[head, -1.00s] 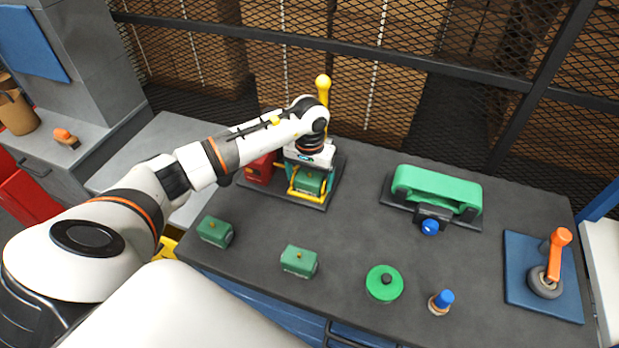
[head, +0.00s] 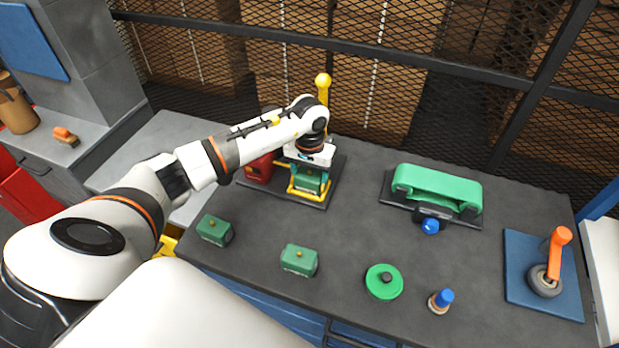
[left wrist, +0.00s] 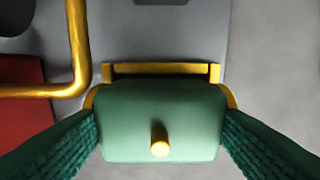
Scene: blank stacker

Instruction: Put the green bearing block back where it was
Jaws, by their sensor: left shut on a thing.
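A green bearing block (left wrist: 160,115) with a small brass peg on top fills the middle of the left wrist view. My left gripper (left wrist: 160,130) is shut on it, one green ribbed finger at each side. A yellow frame (left wrist: 165,69) runs along the block's far edge; I cannot tell whether the block rests in it. In the head view my left gripper (head: 309,170) is at the stacker, over its dark base (head: 322,196), with the block (head: 311,179) below it. Two similar green blocks, one at left (head: 214,230) and one at centre front (head: 299,260), stand on the bench. My right gripper is out of view.
A red box (head: 260,168) and a yellow-knobbed lever (head: 323,88) stand by the stacker. A green-topped fixture (head: 437,185), green disc (head: 384,282), blue-capped part (head: 441,300) and orange-handled tool (head: 557,256) occupy the right side. The bench middle is clear.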

